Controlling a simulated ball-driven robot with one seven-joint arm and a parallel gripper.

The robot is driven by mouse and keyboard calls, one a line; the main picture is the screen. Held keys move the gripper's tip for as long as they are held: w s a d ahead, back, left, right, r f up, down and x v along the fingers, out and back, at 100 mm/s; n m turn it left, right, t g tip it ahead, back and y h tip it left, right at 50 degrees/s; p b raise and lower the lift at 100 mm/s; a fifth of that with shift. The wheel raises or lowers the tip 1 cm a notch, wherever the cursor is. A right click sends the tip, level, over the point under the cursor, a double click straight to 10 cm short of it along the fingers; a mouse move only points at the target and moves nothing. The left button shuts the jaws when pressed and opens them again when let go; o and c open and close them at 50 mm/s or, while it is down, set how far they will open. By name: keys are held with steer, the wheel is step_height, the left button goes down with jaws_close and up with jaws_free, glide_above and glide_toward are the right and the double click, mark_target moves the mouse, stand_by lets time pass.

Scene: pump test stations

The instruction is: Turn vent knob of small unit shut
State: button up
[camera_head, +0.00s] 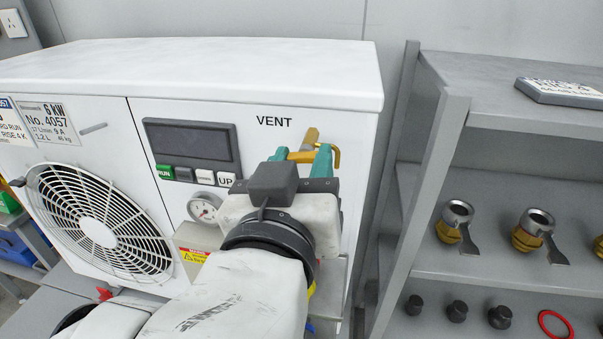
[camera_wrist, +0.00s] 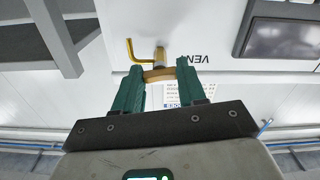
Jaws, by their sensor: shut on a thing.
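The small unit (camera_head: 200,75) is a white box with a fan grille, a dark display and a VENT label. The brass vent knob (camera_head: 300,157) sits on its front below the label, with a brass fitting and bent outlet pipe (camera_head: 337,158) behind it. My gripper (camera_head: 303,160) reaches up to it with green fingers on either side. In the wrist view, the knob (camera_wrist: 159,75) lies between the fingertips of my gripper (camera_wrist: 160,78), and they are shut on it. The bent pipe (camera_wrist: 130,50) shows beside the fitting. My wrist hides part of the unit's lower front.
A grey shelf (camera_head: 520,100) stands close on the right. It holds brass fittings with levers (camera_head: 455,222), several black caps (camera_head: 457,311) and a red ring (camera_head: 555,323). The dial gauge (camera_head: 203,208) and buttons (camera_head: 183,174) are left of my wrist.

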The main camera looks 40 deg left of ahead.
steer(key=shift+m+b, duration=0.65)
steer(key=shift+m, duration=0.45)
steer(key=o, duration=1.1)
steer(key=shift+c, duration=0.2)
steer(key=v, duration=1.1)
steer(key=shift+w, duration=0.1)
